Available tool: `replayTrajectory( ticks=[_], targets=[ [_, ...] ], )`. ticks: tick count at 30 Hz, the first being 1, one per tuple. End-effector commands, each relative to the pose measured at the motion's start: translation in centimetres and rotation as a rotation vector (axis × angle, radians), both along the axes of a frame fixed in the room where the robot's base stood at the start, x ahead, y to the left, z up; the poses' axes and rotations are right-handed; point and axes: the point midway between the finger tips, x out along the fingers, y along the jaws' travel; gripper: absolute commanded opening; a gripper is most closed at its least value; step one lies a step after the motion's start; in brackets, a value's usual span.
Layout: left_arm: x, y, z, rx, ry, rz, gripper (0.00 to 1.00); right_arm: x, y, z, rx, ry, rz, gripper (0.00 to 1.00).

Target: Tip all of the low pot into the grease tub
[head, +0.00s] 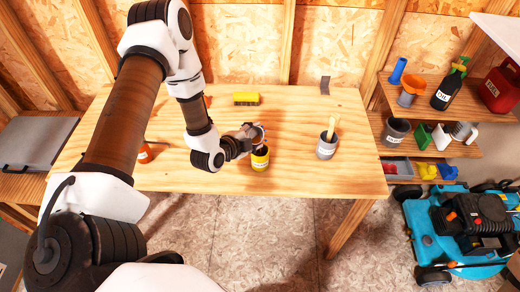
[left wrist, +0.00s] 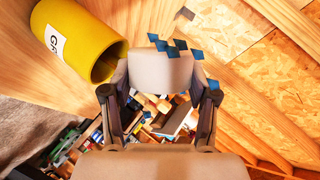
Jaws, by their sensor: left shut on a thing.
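The grease tub (head: 260,160) is a yellow cylinder with a white label, upright near the bench's front edge. In the left wrist view the tub (left wrist: 78,42) shows at upper left, its open mouth towards my gripper. My right gripper is out of view.
A grey tin (head: 326,148) with a wooden stick stands right on the bench (head: 350,180). A yellow brush (head: 246,98) lies at the back. An orange-red object (head: 145,153) is left. Shelves (head: 450,147) and a blue mower (head: 460,230) are at right.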

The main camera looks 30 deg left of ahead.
Motion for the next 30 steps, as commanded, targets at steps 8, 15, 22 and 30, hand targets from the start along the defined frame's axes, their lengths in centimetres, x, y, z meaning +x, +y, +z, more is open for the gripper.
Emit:
replayTrajectory(
  ticks=[8, 15, 22, 30],
  targets=[
    [0.0, -0.07, 0.02, 0.02, -0.004, -0.001, 0.23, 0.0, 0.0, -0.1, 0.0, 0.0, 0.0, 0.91],
    [-0.01, -0.08, 0.06, 0.034, -0.008, 0.0, 0.23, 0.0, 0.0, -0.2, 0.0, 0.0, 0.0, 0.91],
    [-0.02, -0.12, 0.09, 0.05, -0.012, -0.001, 0.23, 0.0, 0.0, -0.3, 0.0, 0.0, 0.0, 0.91],
    [-0.04, -0.2, 0.1, 0.068, -0.015, -0.001, 0.23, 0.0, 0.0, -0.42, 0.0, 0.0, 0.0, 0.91]
  ],
)
